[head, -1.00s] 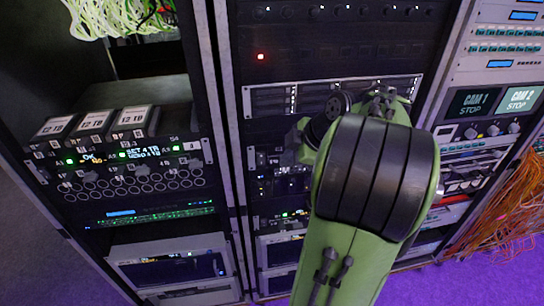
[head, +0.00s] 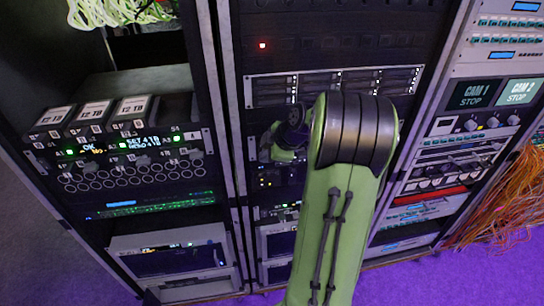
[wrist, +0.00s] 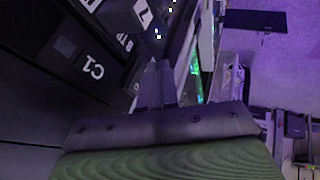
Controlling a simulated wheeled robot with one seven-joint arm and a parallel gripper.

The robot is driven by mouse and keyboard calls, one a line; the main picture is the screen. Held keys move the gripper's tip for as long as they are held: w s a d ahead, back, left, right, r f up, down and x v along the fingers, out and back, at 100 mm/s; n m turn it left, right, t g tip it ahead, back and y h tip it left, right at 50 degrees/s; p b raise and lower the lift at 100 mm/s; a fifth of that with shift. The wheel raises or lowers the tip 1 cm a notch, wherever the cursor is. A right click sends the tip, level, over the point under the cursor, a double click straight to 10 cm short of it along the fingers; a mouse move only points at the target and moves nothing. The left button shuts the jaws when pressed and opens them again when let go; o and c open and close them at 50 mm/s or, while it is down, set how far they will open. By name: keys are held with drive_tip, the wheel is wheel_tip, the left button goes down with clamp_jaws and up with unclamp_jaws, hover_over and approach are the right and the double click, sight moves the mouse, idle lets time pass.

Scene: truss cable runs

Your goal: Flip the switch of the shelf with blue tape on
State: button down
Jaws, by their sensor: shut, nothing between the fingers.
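My gripper (wrist: 157,68) shows in the wrist view with its two narrow fingers together and empty. They point at a gap beside black boxes, one marked C1 (wrist: 75,55). In the head view my green arm hides the fingers. No blue tape can be made out for certain. A small blue strip (head: 120,212) shows on a left rack unit, but I cannot tell if it is tape or a display. The left shelf (head: 130,160) has lit readouts, round sockets and small labels such as A1 and S4. Which part is its switch is too small to tell.
Black 12 TB boxes (head: 137,108) stand on top of the left shelf. Rack posts (head: 228,120) divide the racks. Pale cables (head: 120,12) hang above left, and orange cables (head: 495,210) spill at the right. The purple floor (head: 440,280) is clear in front.

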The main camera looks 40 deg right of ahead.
drive_tip(key=shift+w+d, duration=0.15)
drive_tip(key=shift+d, duration=0.05)
drive_tip(key=shift+w+d+f+b, duration=0.1)
drive_tip(key=shift+w+b, duration=0.1)
drive_tip(key=shift+b, duration=0.75)
